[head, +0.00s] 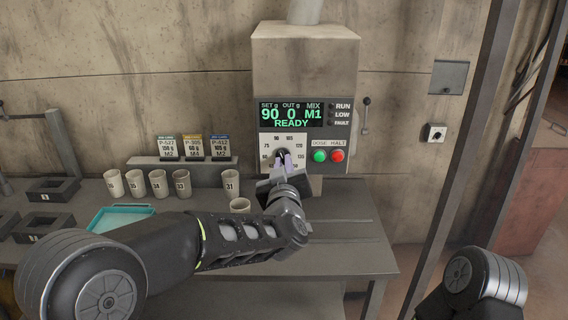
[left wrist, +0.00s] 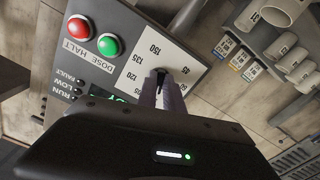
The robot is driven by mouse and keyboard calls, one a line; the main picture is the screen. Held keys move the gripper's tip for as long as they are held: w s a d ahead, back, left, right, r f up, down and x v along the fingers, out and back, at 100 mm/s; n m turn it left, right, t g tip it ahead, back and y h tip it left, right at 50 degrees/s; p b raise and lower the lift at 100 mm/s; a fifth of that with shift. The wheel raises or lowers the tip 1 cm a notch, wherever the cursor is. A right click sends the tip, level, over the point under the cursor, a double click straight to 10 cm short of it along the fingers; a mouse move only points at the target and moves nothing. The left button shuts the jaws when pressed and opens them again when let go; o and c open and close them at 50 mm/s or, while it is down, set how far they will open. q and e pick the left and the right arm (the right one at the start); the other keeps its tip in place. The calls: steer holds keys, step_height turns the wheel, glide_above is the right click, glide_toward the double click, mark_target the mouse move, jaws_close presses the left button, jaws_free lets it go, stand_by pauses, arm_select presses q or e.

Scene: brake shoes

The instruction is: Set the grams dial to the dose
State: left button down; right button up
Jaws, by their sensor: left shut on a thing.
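The grams dial (left wrist: 161,73) is a dark knob on a white scale plate (head: 266,142) with printed numbers, on the front of the dosing machine (head: 305,60). My left gripper (head: 283,158) is shut on the dial knob; its fingers hide most of it. It also shows in the left wrist view (left wrist: 160,88). The display (head: 290,115) reads SET g 90, OUT g 0, MIX M1, READY. The exact pointer direction is hard to tell. Only part of my right arm shows at lower right; its gripper is out of view.
Green DOSE (head: 320,156) and red HALT (head: 338,156) buttons sit right of the dial. Three cards (head: 193,147) reading P-527, P-305 and P-412 stand on a ledge. Several numbered cups (head: 158,184) and a teal tray (head: 120,217) are on the bench. The bench's right side is clear.

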arm_select(q)
steer(key=shift+f, duration=0.15)
steer(key=c, duration=1.5)
jaws_free()
steer(key=s+b, duration=0.2)
steer(key=s, duration=0.6)
